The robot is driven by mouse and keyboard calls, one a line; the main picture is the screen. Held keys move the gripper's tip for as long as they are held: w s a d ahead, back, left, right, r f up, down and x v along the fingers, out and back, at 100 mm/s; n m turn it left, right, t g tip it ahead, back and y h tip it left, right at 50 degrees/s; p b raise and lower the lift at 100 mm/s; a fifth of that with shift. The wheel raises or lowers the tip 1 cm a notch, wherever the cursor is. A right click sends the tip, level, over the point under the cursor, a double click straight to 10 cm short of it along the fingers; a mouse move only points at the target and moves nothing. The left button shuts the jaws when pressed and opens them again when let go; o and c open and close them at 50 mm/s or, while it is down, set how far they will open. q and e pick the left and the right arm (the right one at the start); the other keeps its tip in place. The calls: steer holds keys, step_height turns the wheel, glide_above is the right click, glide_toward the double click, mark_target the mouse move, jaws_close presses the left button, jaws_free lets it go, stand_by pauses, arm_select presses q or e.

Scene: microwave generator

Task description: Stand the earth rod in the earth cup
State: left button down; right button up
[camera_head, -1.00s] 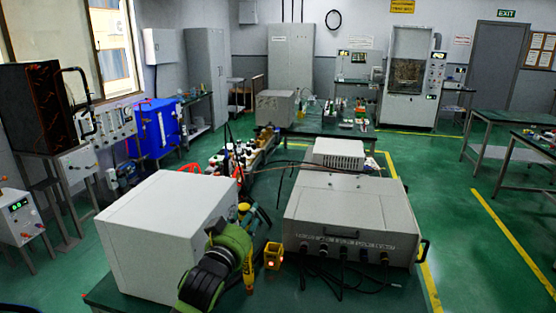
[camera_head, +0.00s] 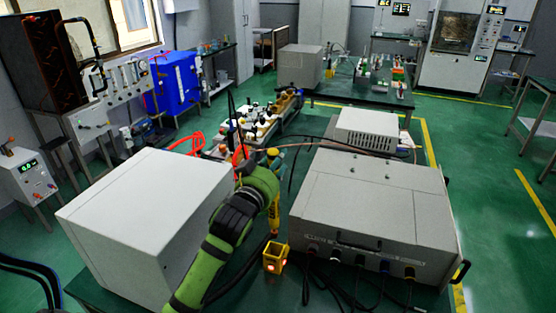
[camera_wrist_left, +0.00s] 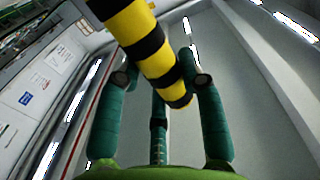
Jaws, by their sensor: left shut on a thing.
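The earth rod, yellow with black bands, is gripped by my left gripper (camera_head: 275,168). In the head view the rod (camera_head: 274,214) hangs roughly upright, its lower end near the top of the earth cup. The earth cup (camera_head: 275,258) is a small square yellow box with a glowing red light, on the green table between the two big cases. The left wrist view shows the striped rod (camera_wrist_left: 150,45) slanting between the teal fingers. I cannot tell whether the rod's tip is over or behind the cup. My right gripper is not in view.
A white box (camera_head: 150,220) stands close left of my left arm. A white vented unit (camera_head: 366,131) and a crowded bench (camera_head: 262,122) lie behind. The gap around the cup is narrow.

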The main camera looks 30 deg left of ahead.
mark_target(274, 207)
arm_select(q)
steer(key=shift+f+b, duration=3.6)
steer(key=shift+f, duration=2.5)
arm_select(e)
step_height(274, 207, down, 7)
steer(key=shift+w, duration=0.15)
arm_select(q)
steer(key=shift+f, duration=0.55)
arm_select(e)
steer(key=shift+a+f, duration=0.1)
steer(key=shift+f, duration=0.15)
arm_select(q)
steer(key=c, duration=0.7)
jaws_free()
